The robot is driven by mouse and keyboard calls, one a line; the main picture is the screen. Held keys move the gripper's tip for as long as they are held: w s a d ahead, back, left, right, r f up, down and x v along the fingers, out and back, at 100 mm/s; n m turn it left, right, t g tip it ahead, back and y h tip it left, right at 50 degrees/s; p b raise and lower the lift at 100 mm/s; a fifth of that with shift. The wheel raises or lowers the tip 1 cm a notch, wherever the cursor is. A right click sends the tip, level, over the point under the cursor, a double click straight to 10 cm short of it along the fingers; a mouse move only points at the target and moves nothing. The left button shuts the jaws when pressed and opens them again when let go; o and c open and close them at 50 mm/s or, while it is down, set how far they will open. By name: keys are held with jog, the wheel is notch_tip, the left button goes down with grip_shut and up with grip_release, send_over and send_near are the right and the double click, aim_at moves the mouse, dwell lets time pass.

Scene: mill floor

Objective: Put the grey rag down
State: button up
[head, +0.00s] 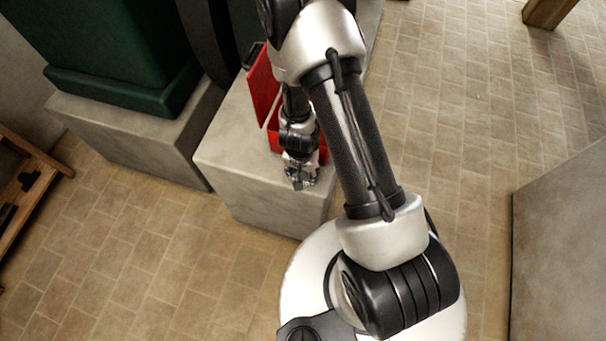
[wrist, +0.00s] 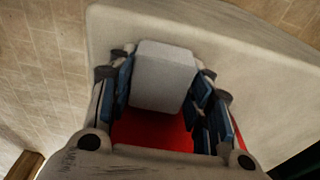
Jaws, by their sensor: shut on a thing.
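My gripper (wrist: 163,88) is shut on the grey rag (wrist: 163,75), which shows as a pale grey block between the fingers in the wrist view. In the head view my gripper (head: 300,182) is over the front part of a pale stone block, beside a red box (head: 263,85) with its lid raised. Red of the box also shows below the rag in the wrist view (wrist: 150,130). My arm hides much of the box in the head view. I cannot tell whether the rag touches the block.
The pale stone block (head: 235,160) has bare top to the left of my gripper. A dark green machine (head: 120,50) stands on another stone plinth (head: 130,135) to the left. A wooden rack (head: 30,180) is at the far left. A grey block (head: 560,240) stands at the right. Tiled floor lies open between.

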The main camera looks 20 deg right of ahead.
jog(key=shift+f, duration=0.15)
jog(key=shift+f, duration=0.1)
jog(key=shift+f, duration=0.3)
jog(key=o, duration=1.2)
